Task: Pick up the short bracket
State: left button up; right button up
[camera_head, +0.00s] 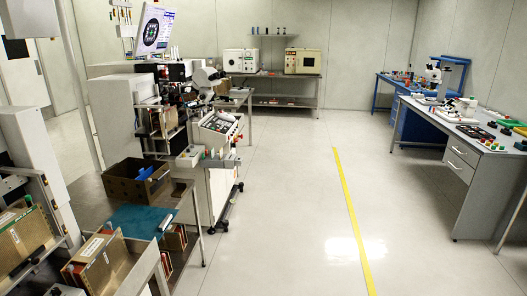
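I cannot pick out a short bracket for certain in the head view; small parts are too tiny to tell apart. A small blue piece (145,173) shows in an open brown box (122,189) on the bench at the left. Neither of my grippers is in view.
A bonding machine (215,130) with a monitor (153,28) stands at the left. Racks of boxed parts (100,262) fill the lower left. A workbench (465,170) with a microscope stands right. The floor (280,200) between, with a yellow line (349,210), is clear.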

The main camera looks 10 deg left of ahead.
aim_at(181, 189)
jog(key=i+u, duration=0.1)
jog(key=i, duration=0.75)
jog(key=i+l+u, duration=0.15)
jog(key=i, duration=0.75)
